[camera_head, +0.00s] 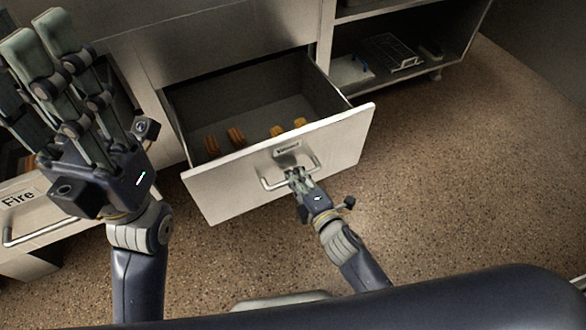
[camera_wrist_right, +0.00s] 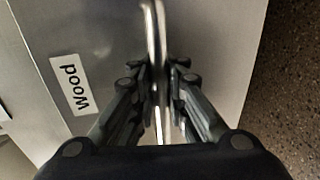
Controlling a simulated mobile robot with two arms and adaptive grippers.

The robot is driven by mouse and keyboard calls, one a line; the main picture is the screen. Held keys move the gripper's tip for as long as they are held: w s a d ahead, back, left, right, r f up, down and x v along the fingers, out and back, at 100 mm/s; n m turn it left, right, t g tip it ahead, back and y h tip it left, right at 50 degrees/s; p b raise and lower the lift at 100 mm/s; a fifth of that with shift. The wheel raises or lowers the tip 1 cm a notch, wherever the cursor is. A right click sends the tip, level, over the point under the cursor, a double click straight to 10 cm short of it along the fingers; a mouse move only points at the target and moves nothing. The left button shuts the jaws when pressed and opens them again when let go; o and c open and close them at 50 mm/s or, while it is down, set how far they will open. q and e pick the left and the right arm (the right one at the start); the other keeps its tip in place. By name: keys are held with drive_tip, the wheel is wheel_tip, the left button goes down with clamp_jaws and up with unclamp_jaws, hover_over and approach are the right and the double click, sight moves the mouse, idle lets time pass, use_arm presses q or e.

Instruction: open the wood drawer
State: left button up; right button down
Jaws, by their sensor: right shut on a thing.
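The wood drawer (camera_head: 225,192) stands pulled out of its cabinet in the head view, its inside visible. Its bar handle (camera_head: 263,184) is on the front panel. In the right wrist view the label (camera_wrist_right: 70,84) reads "wood" and the handle (camera_wrist_right: 156,35) runs between the fingers. My right gripper (camera_head: 296,174) is shut on the handle; its fingers also show in the wrist view (camera_wrist_right: 160,85). My left gripper (camera_head: 38,32) is raised at the left of the head view, its fingers apart and empty, clear of the wood drawer.
Several orange-brown pieces (camera_head: 236,136) lie inside the drawer. A drawer labelled "Fire" (camera_head: 40,215) is pulled out at the left, partly behind my left arm. An open shelf (camera_head: 440,72) with a wire rack (camera_head: 393,53) is at the back. Speckled floor (camera_head: 470,190) is free at the right.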

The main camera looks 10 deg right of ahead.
idle(0.3)
drive_tip(key=c, duration=1.6)
unclamp_jaws()
drive_tip(key=shift+s, duration=0.15)
drive_tip(key=v, duration=1.2)
